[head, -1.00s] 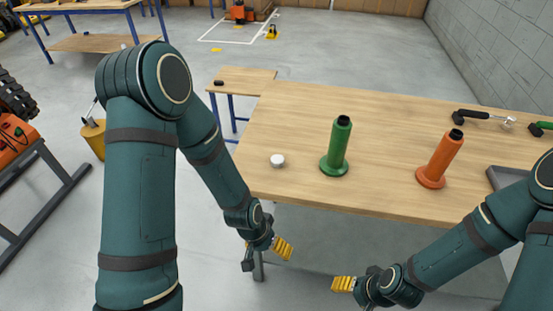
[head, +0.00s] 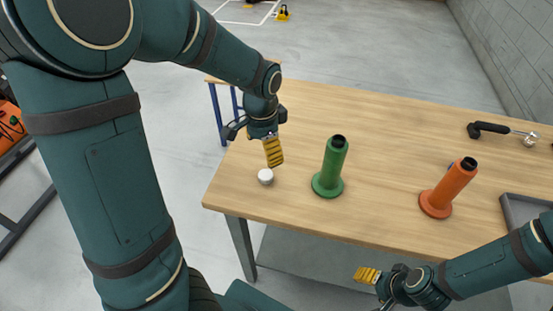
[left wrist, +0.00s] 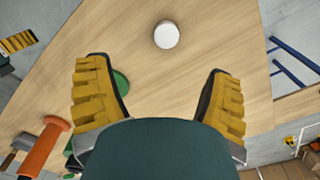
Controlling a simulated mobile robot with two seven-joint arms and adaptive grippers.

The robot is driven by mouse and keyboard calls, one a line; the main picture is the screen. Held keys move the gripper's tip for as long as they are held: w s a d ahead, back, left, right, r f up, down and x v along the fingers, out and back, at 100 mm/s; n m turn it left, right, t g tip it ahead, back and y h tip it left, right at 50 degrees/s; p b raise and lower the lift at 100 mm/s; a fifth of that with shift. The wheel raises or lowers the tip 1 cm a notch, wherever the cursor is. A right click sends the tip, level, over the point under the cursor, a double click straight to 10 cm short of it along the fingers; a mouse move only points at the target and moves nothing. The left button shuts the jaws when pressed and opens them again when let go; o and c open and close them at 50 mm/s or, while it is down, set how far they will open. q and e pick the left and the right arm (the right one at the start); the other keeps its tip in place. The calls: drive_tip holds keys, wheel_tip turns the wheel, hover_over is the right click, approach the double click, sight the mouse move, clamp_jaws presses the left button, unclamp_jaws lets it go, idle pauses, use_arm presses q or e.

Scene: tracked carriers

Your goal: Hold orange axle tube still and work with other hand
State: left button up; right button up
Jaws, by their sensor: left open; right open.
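The orange axle tube (head: 450,187) stands upright on its flange on the right part of the table. It also shows at the lower left of the left wrist view (left wrist: 44,148). A green tube (head: 331,167) stands upright left of it. A white round cap (head: 265,176) lies near the table's left front. My left gripper (head: 273,152) is open and empty above the table, just behind the cap in the head view. In the left wrist view the cap (left wrist: 167,35) is beyond the spread yellow fingers. My right gripper (head: 367,275) is open and empty off the table's front edge.
The wooden table (head: 390,140) has clear room in its middle and back. A black-handled tool (head: 500,131) lies at the back right. A grey tray (head: 525,215) sits at the right edge, near my right forearm. A yellow object (head: 283,13) is on the far floor.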

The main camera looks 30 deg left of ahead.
use_arm(q)
drive_tip(key=b, duration=0.3)
hover_over(265, 174)
drive_tip(key=f, duration=0.5)
drive_tip(key=s+f, duration=0.1)
drive_tip(key=f, duration=0.1)
drive_tip(key=shift+d+f, duration=0.1)
drive_tip(key=shift+f, duration=0.1)
drive_tip(key=shift+w+f+b, duration=0.15)
drive_tip(key=shift+f+b, duration=0.1)
drive_tip(key=shift+f, duration=0.65)
drive_tip(key=shift+w+f+b, duration=0.2)
drive_tip(key=shift+f+b, duration=0.1)
drive_tip(key=shift+f, duration=0.6)
drive_tip(key=shift+w+f+b, duration=0.15)
drive_tip(key=shift+f+b, duration=0.1)
drive_tip(key=shift+f, duration=0.65)
use_arm(e)
drive_tip(key=f, duration=0.2)
drive_tip(key=w+f, duration=0.1)
drive_tip(key=f, duration=0.1)
drive_tip(key=shift+f, duration=0.2)
use_arm(q)
drive_tip(key=c, duration=1)
